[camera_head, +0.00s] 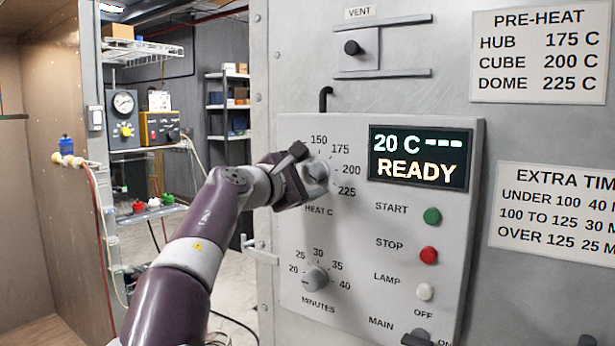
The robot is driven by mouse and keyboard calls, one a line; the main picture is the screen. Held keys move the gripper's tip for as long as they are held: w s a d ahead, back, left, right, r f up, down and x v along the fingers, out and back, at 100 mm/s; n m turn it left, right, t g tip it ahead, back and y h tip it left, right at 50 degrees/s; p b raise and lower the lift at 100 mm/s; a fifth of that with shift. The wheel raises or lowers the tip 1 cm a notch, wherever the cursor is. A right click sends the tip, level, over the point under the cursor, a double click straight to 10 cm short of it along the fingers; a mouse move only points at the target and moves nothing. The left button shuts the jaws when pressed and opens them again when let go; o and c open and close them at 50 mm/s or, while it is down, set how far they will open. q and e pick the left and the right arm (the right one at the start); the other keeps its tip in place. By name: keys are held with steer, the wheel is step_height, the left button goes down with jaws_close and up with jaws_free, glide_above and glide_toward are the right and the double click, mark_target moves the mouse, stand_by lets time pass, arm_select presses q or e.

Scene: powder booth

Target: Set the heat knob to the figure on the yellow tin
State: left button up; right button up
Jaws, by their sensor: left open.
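The heat knob (318,170) is on the grey control panel (360,275), above the label HEAT C. Its scale reads 150, 175, 200 and 225. My left gripper (306,173) is open right at the knob, with its fingers over the left side of it. I cannot tell whether they touch it. The fingers partly hide the knob, and where its pointer stands cannot be made out. The display (420,157) reads 20 C, dashes and READY. I cannot make out a yellow tin in this view. My right gripper is not in view.
Below is the minutes knob (316,278). Right of the knobs are a green start button (432,215), a red stop button (429,255), a lamp button (425,291) and the main switch (417,337). A pre-heat sign (541,55) lists HUB 175, CUBE 200, DOME 225.

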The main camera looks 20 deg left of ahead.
arm_select(q)
steer(key=shift+s+a+f+b, duration=0.1)
steer(key=shift+s+a+b, duration=0.1)
steer(key=shift+s+b, duration=0.25)
steer(key=b+v, duration=0.4)
steer(key=v, duration=0.7)
steer(key=shift+s, duration=0.4)
